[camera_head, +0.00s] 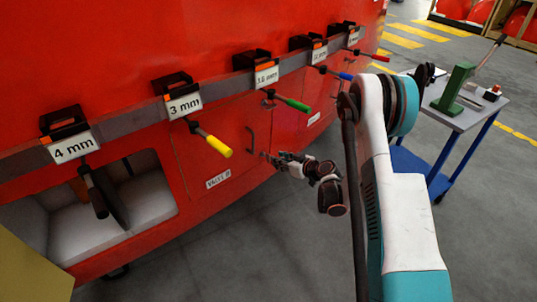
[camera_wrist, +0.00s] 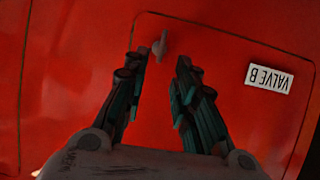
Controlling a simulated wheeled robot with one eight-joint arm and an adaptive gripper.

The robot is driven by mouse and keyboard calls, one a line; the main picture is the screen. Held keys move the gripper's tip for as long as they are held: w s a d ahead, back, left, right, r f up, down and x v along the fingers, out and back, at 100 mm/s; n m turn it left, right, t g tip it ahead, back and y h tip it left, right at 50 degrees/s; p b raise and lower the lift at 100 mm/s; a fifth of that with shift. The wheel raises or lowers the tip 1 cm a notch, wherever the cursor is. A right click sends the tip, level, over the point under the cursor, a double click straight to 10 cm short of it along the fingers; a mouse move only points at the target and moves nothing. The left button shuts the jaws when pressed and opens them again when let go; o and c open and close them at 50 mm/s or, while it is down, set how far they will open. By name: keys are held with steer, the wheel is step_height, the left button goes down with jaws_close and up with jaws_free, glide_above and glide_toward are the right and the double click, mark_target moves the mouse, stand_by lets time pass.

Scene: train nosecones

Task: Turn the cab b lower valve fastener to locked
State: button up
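The valve panel (camera_head: 205,150), a red door labelled VALVE B (camera_head: 218,178), is set in the red nosecone. In the wrist view the same label (camera_wrist: 268,78) appears upside down near the panel's right side. A small grey fastener (camera_wrist: 160,46) stands out at the panel's left part, near its rounded corner. My gripper (camera_wrist: 159,62) is open, with its two dark fingers apart and nothing between them but red surface; the fastener shows just beyond the tips, about midway. In the head view my gripper (camera_head: 268,157) is close to the panel's right edge; the fastener cannot be made out there.
Several labelled holders line the grey rail, including 4 mm (camera_head: 72,148) and 3 mm (camera_head: 184,105). Yellow-handled (camera_head: 216,146) and green-handled (camera_head: 296,104) tools hang above my gripper. An open compartment (camera_head: 150,165) is at left. A workbench (camera_head: 460,118) stands right; floor between is clear.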

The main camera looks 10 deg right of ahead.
mark_target(268, 157)
steer(key=shift+b+x, duration=1.35)
steer(key=shift+x, duration=2.75)
jaws_close()
